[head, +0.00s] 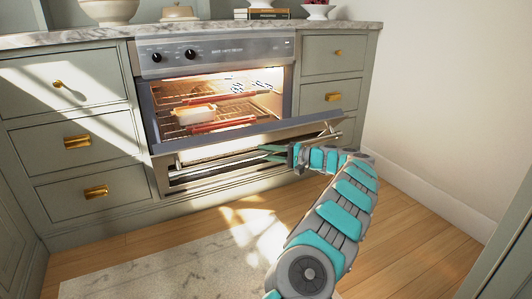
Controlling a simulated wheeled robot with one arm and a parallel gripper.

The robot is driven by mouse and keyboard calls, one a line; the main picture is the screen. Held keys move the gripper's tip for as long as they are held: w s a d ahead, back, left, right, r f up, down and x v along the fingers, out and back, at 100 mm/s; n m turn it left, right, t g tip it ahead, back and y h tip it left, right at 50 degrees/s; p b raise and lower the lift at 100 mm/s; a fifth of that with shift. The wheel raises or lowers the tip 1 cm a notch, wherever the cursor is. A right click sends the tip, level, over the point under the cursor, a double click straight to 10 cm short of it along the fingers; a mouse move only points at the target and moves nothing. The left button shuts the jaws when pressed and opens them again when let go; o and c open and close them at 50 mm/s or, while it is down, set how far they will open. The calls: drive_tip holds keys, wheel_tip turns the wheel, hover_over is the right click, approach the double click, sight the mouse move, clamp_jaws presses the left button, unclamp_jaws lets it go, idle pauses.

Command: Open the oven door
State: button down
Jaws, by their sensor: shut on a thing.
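The oven (215,57) is built into the cabinet under the counter. Its door (170,146) is hinged down and stands partly open, tilted outward, so the lit inside shows. The door's handle bar (325,138) runs along its outer side, and my arm hides part of that side. My gripper (291,156) is at the door's right half, shut on the door's handle as far as I can see; the fingertips are small and partly covered. Inside the oven, racks with red front edges (222,125) hold a pale dish (195,114).
Drawers with brass handles flank the oven on the left (83,141) and right (325,96). A pale rug (170,265) lies on the wooden floor in front. A white wall (445,90) stands to the right. Bowls and books sit on the marble counter (60,40).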

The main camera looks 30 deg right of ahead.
drive_tip(key=shift+f, duration=0.1)
drive_tip(key=c, duration=0.6)
unclamp_jaws()
drive_tip(key=shift+w, duration=0.1)
drive_tip(key=shift+d, duration=0.1)
drive_tip(key=p+v, duration=0.1)
drive_tip(key=v, duration=0.7)
drive_tip(key=shift+s+d+f+b, duration=0.35)
drive_tip(key=shift+s+d+f, duration=0.25)
drive_tip(key=shift+s+d, duration=0.35)
drive_tip(key=shift+s+d+f+b, duration=0.3)
drive_tip(key=shift+s+d+f, duration=0.4)
drive_tip(key=shift+d, duration=0.4)
drive_tip(key=shift+s+d+f+b, duration=0.35)
drive_tip(key=shift+s+d+f, duration=0.15)
drive_tip(key=shift+s+d, duration=0.5)
